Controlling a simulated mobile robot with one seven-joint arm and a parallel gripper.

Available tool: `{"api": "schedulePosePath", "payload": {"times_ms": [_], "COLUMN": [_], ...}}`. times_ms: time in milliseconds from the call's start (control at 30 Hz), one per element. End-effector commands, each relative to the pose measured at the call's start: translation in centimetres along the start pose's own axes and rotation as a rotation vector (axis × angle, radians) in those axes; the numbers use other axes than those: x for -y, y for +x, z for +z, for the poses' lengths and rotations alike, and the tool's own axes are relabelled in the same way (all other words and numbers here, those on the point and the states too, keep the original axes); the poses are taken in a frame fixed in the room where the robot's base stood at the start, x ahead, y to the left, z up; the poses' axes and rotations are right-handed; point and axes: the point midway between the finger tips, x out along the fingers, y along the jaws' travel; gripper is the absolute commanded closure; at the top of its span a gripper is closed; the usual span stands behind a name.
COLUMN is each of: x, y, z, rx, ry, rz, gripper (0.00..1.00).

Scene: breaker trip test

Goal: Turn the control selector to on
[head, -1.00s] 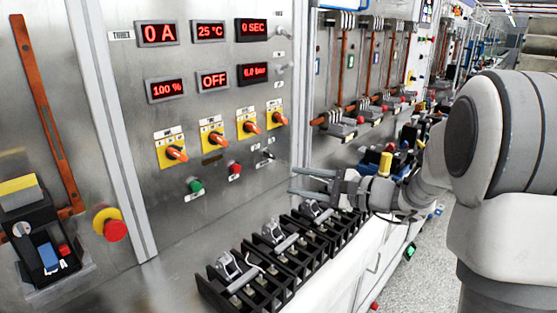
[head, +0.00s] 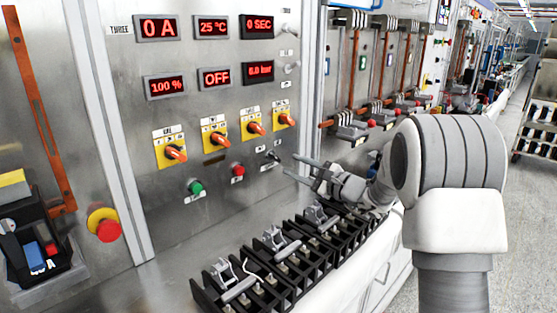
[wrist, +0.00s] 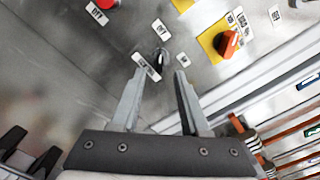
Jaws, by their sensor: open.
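The control selector looks to be the small dark switch with a light lever (head: 273,156) at the lower right of the steel panel. It also shows in the wrist view (wrist: 160,57), between small white labels, just beyond the fingertips. My gripper (head: 293,166) is open and empty, with its fingers pointing at the panel just right of and slightly below the switch in the head view. In the wrist view my gripper (wrist: 160,73) has one finger either side of the switch's line, apart from it. The exact lever position is too small to tell.
Orange rotary knobs on yellow plates (head: 256,126) sit above the switch. A green button (head: 196,188) and red button (head: 238,170) are to its left. A red display reads OFF (head: 216,77). Black breaker units (head: 270,262) line the bench below my gripper.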

Motion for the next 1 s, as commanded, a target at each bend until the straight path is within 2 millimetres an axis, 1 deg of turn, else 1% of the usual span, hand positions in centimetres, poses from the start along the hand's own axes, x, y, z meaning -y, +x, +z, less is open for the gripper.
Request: {"api": "schedulePosePath", "payload": {"times_ms": [33,100,200,300,400,500,767,800,867,1000], "x": [-0.2,-0.1,-0.1,-0.1,-0.1,-0.1,0.0,0.0,0.0,0.0], "y": [1.2,2.6,4.3,5.5,6.4,6.7,6.8,6.8,6.8,6.8], "z": [0.1,0.0,0.1,0.0,0.0,0.0,0.0,0.0,0.0,0.0], "rx": [0.002,0.002,0.002,0.0,0.0,-0.001,-0.001,-0.001,-0.001,-0.001], "ry": [0.0,-0.001,-0.001,0.0,0.0,0.0,0.0,0.0,0.0,0.0], "rz": [0.003,0.003,0.002,0.002,0.001,0.001,0.0,0.0,0.0,0.0], "gripper": [0.55,0.55,0.55,0.55,0.55,0.55,0.55,0.62,0.73,0.98]}}
